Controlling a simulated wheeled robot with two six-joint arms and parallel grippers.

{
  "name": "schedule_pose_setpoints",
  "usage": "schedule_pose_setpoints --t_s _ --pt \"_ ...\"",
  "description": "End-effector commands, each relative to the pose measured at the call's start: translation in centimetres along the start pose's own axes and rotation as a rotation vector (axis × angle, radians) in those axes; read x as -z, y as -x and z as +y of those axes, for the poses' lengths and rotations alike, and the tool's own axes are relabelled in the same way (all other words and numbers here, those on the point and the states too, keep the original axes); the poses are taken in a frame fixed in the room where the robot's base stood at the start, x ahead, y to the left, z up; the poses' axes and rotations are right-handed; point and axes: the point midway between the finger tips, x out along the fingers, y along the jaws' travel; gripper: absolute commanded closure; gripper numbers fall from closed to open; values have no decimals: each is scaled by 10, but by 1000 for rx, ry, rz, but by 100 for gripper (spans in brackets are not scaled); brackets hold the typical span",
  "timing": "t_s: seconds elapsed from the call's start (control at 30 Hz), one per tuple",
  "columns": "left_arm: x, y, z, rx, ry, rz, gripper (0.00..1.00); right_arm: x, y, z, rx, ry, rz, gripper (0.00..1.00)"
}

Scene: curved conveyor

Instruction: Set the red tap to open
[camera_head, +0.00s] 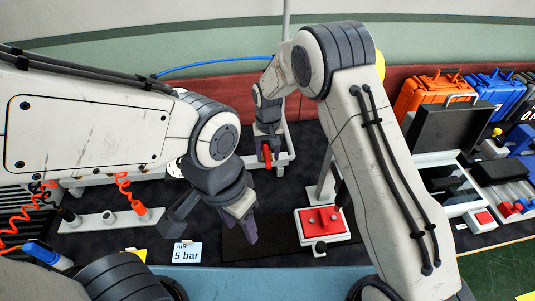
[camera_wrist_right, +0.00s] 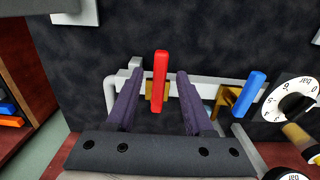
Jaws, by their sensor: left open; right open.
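The red tap (camera_wrist_right: 160,82) has an upright red handle on a brass-coloured valve body, mounted on a white pipe in the right wrist view. My right gripper (camera_wrist_right: 158,95) is open, with one finger on each side of the red handle and a visible gap to both. In the head view, the red tap (camera_head: 267,155) is a small red shape just below my right gripper (camera_head: 267,135), partly hidden by it. My left gripper (camera_head: 244,222) is open and empty above the dark bench mat, away from the tap.
A blue tap handle (camera_wrist_right: 249,93), tilted, sits right of the red one on the same pipe. A black-and-white dial (camera_wrist_right: 293,103) is further right. The head view shows a red-topped box (camera_head: 320,222), an "AIR 5 bar" card (camera_head: 187,252), and an orange case (camera_head: 433,92).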

Motion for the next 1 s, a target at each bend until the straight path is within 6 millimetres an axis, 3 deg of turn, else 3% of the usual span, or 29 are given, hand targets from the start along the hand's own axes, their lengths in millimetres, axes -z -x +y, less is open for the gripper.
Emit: schedule_pose_setpoints --t_s 0.4,0.53,0.57,1.0 --pt "0 2 0 0 0 0 50 0 -10 0 0 0 1 48" --pt "0 2 0 0 0 0 50 0 -10 0 0 0 1 97" --pt "0 2 0 0 0 0 50 0 -10 0 0 0 1 100" --pt "0 2 0 0 0 0 50 0 -10 0 0 0 1 100"
